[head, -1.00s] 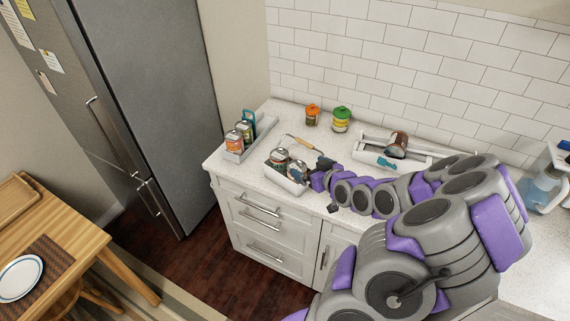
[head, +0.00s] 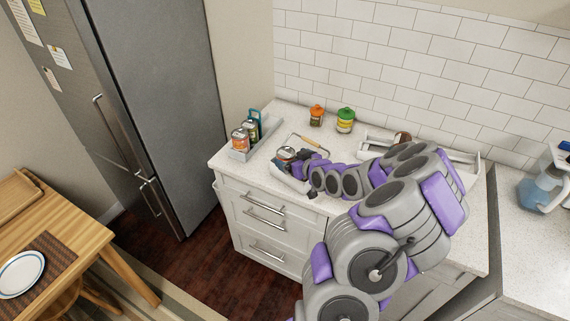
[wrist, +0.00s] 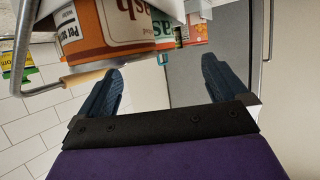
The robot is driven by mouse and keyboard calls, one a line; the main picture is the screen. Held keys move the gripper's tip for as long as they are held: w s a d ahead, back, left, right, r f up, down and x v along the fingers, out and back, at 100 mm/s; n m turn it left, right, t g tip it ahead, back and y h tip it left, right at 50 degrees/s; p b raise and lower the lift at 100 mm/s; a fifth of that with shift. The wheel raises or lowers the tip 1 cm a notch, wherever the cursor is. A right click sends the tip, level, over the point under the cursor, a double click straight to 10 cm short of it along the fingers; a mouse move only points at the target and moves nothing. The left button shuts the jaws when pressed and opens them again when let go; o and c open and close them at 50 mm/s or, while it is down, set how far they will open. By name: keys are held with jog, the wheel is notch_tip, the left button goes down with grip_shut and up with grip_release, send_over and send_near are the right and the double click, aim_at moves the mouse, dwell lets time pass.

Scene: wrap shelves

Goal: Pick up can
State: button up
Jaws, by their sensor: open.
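A can (head: 286,152) stands in the near white tray (head: 288,181) at the counter's front edge, partly hidden by my gripper (head: 303,158). In the wrist view a large can (wrist: 110,35) with an orange and white label fills the upper left, close to the left finger. In that view my gripper (wrist: 161,82) is open with its two dark blue fingers apart. Nothing sits between the fingertips. Whether a finger touches the can I cannot tell.
A second tray (head: 237,156) with cans (head: 241,137) stands at the counter's left end. Orange-lidded (head: 316,115) and green-lidded (head: 345,120) jars stand near the wall. Another can (head: 402,137) shows behind my arm.

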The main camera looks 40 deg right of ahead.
aim_at(290, 154)
jog(key=shift+x, duration=1)
jog(key=w+d+f, duration=0.1)
jog(key=w+d, duration=0.1)
jog(key=shift+w+d+f+b, duration=0.15)
jog(key=shift+d+f+b, duration=0.15)
jog(key=shift+f+b, duration=0.1)
jog(key=shift+d, duration=0.2)
jog(key=shift+w+a+r, duration=0.1)
jog(key=shift+a, duration=0.35)
jog(key=shift+w+a+r, duration=0.1)
jog(key=shift+a+r, duration=0.05)
jog(key=shift+a, duration=0.3)
jog(key=shift+c, duration=0.3)
jog(key=shift+s+a, duration=0.1)
jog(key=shift+a, duration=0.15)
jog(key=shift+c, duration=0.7)
jog(key=c, duration=0.3)
jog(key=shift+s+d+f, duration=0.1)
jog(key=shift+d+f, duration=0.05)
jog(key=shift+d, duration=0.6)
jog(key=c, duration=0.5)
jog(key=shift+a, duration=0.4)
jog(key=c, duration=0.5)
jog(key=shift+c, duration=1.2)
